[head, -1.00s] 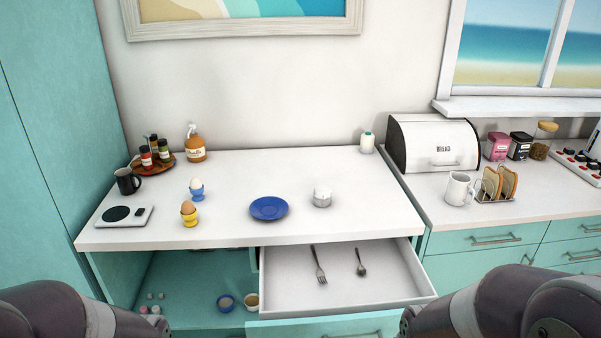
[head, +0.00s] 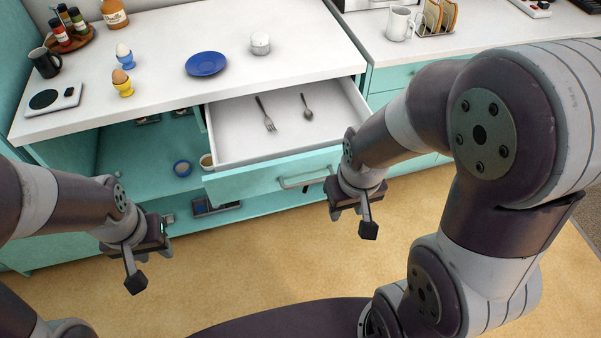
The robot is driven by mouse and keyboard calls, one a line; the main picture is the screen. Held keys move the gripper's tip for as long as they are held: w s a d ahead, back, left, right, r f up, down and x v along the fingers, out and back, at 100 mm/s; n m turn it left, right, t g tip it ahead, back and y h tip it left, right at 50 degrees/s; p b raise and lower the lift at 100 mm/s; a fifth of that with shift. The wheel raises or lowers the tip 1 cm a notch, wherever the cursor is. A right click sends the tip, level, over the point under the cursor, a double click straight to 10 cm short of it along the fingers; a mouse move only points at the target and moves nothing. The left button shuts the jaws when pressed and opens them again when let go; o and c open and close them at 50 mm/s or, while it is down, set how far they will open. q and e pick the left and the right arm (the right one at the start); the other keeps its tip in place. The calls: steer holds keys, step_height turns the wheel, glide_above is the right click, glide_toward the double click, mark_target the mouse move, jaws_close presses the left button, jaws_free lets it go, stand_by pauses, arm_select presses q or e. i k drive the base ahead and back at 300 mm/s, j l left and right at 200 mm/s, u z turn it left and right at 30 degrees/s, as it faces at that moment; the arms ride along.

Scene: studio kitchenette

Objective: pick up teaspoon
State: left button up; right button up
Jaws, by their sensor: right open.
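The teaspoon (head: 307,108) is a small dark metal spoon lying in the open white-lined drawer (head: 238,152), right of a fork (head: 266,117). My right gripper (head: 350,218) is open and empty. It hangs in front of the drawer's turquoise face, lower and to the right of the teaspoon in the picture. My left gripper (head: 150,260) appears open and empty, over the floor at the lower left, well away from the teaspoon. Neither gripper touches the teaspoon, and nothing covers it.
The drawer front has a metal handle (head: 308,178). The worktop above carries a blue plate (head: 206,64), a white lidded pot (head: 260,43), two egg cups, a black mug (head: 45,62) and a scale (head: 53,99). An open cupboard space lies left of the drawer. The tan floor (head: 245,265) looks clear.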

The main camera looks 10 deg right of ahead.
mark_target(308, 114)
steer(key=i+z, duration=0.35)
steer(key=i, duration=0.6)
steer(key=z, duration=1.65)
